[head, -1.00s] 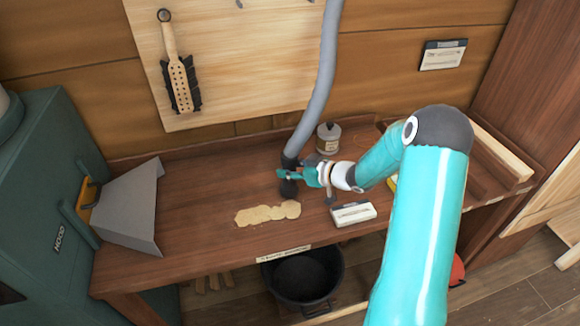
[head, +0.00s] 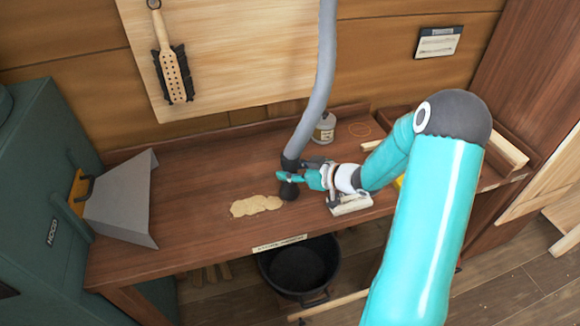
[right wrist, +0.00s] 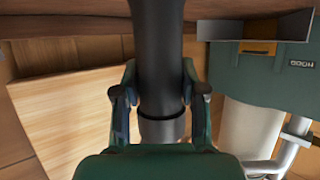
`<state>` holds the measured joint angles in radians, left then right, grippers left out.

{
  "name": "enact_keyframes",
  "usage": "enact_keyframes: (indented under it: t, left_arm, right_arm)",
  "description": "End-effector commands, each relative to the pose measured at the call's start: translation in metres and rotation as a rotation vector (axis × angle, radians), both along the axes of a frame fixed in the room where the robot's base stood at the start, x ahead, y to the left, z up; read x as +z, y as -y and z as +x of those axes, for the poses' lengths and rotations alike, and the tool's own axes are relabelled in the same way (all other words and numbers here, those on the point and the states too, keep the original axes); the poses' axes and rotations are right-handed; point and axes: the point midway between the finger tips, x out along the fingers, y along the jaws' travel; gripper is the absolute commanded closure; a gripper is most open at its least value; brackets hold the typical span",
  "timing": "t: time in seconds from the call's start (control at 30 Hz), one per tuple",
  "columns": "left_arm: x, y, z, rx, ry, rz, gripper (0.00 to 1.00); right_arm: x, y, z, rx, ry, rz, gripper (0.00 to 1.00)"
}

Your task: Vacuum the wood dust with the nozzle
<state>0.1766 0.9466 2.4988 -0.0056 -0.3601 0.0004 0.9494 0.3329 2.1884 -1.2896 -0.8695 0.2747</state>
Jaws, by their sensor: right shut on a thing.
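The wood dust (head: 256,206) is a pale tan patch lying on the brown workbench in the head view. The nozzle (head: 289,190) is dark and hangs at the end of a grey hose (head: 313,110), just right of the dust's right end. Whether its mouth touches the bench is hard to tell. My right gripper (head: 284,177) is shut on the nozzle, whose dark tube (right wrist: 160,80) stands between the fingers in the right wrist view. My left gripper is not in view.
A grey metal hood (head: 122,200) on a green machine (head: 45,210) stands at the left. A small jar (head: 325,128) stands behind my right gripper, and a pale box (head: 350,205) lies below my forearm. A black bucket (head: 268,270) is under the bench. Bare bench (head: 190,200) lies left of the dust.

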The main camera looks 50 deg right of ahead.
Motion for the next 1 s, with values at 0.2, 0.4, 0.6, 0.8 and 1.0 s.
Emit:
enact_keyframes:
  t: [0.2,0.4,0.6,0.8,1.0]
  left_arm:
    - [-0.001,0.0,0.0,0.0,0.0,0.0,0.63]
    - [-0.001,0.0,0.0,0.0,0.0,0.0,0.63]
    - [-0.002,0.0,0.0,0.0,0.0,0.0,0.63]
    - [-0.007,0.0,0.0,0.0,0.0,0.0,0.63]
    - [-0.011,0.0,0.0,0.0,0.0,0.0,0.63]
  right_arm:
    - [0.001,-0.003,-0.005,0.0,0.002,0.0,1.0]
    - [0.001,-0.004,-0.005,0.0,0.002,0.0,1.0]
    - [0.0,-0.005,-0.004,0.0,0.002,0.0,1.0]
    - [0.0,-0.013,0.001,0.001,0.003,0.0,1.0]
    - [0.0,-0.022,0.006,0.002,0.003,-0.001,1.0]
